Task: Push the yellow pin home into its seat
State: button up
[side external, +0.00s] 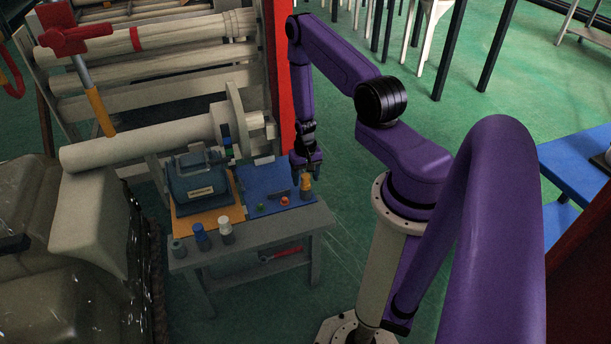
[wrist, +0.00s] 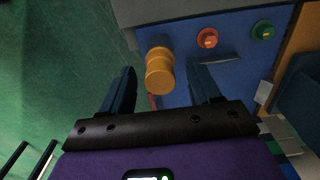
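The yellow pin (side external: 305,187) is a short, thick cylinder standing at the right end of the blue mat (side external: 262,180) on the small grey bench. In the wrist view the yellow pin (wrist: 160,72) shows a rounded top and a narrower waist. Its seat is hidden beneath it, and I cannot tell how deep it sits. My gripper (side external: 305,166) points down above the pin. In the wrist view my gripper (wrist: 163,78) is open, one finger on each side of the pin, with nothing held and gaps visible on both sides.
A red-orange button (wrist: 207,38) and a green button (wrist: 263,29) are on the mat. A dark flat bar (wrist: 215,59) lies near them. A blue-grey machine (side external: 201,181) stands on an orange mat.

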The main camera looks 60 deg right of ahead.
notch_tip(320, 180, up, 17)
jog(key=shift+r, duration=0.2)
dwell(0.9)
jog(key=w+a+r+n, duration=0.1)
jog(key=a+r+n, duration=0.45)
jog(key=a, duration=0.35)
jog(key=a+r+n, duration=0.5)
jog(key=a+r, duration=0.1)
jog(key=a, duration=0.4)
jog(key=s+a+r+n, duration=0.4)
jog(key=s+n, duration=0.1)
jog(key=s, duration=0.4)
jog(key=s+a+r+n, duration=0.4)
jog(key=s+a+n, duration=0.1)
jog(key=s, duration=0.4)
jog(key=shift+n, duration=0.55)
